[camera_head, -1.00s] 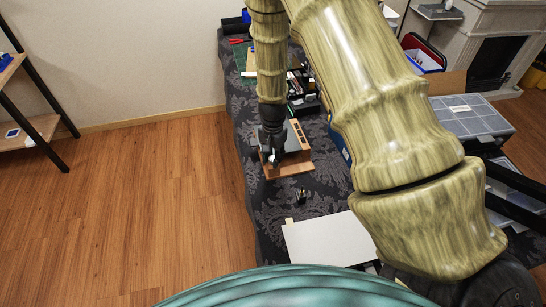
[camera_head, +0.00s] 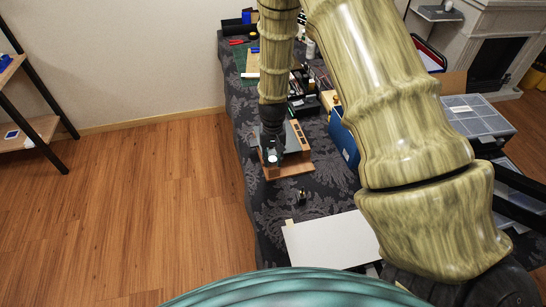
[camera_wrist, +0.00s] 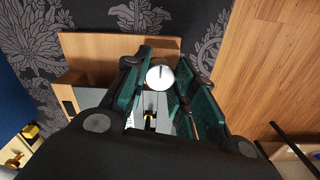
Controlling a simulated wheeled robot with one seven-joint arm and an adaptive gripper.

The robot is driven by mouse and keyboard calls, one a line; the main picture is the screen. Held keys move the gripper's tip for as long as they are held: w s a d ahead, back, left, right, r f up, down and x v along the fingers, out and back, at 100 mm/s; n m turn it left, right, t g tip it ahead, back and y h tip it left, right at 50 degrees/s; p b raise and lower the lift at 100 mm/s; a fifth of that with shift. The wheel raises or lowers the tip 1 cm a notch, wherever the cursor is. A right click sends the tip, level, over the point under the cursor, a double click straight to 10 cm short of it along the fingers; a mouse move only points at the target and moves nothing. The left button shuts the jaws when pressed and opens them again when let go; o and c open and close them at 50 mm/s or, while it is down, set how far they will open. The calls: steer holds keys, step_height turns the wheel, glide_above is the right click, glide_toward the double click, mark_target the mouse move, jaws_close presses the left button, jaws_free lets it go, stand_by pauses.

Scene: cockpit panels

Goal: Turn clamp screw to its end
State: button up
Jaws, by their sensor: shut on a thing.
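In the wrist view, a round pale knob (camera_wrist: 160,77), which I take to be the clamp screw's head, sits between the green-padded fingers of my gripper (camera_wrist: 162,88). The fingers are shut on it. Behind it are a grey metal part (camera_wrist: 152,104) and a wooden base (camera_wrist: 95,48). In the head view, my gripper (camera_head: 272,158) is at the left end of the wooden base (camera_head: 290,170) on the table. The screw's thread and how far it is turned are hidden.
The dark patterned table (camera_head: 318,190) carries a white board (camera_head: 328,240), a small dark object (camera_head: 302,198) and a blue box (camera_head: 342,138) near the base. Tools and containers crowd the table's far end. Wood floor (camera_head: 130,220) lies open to the left.

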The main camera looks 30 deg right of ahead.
mark_target(273, 158)
steer(key=shift+d, duration=0.1)
steer(key=o, duration=1)
steer(key=shift+o, duration=0.2)
steer(key=shift+r, duration=0.1)
step_height(273, 158, up, 12)
stand_by(0.3)
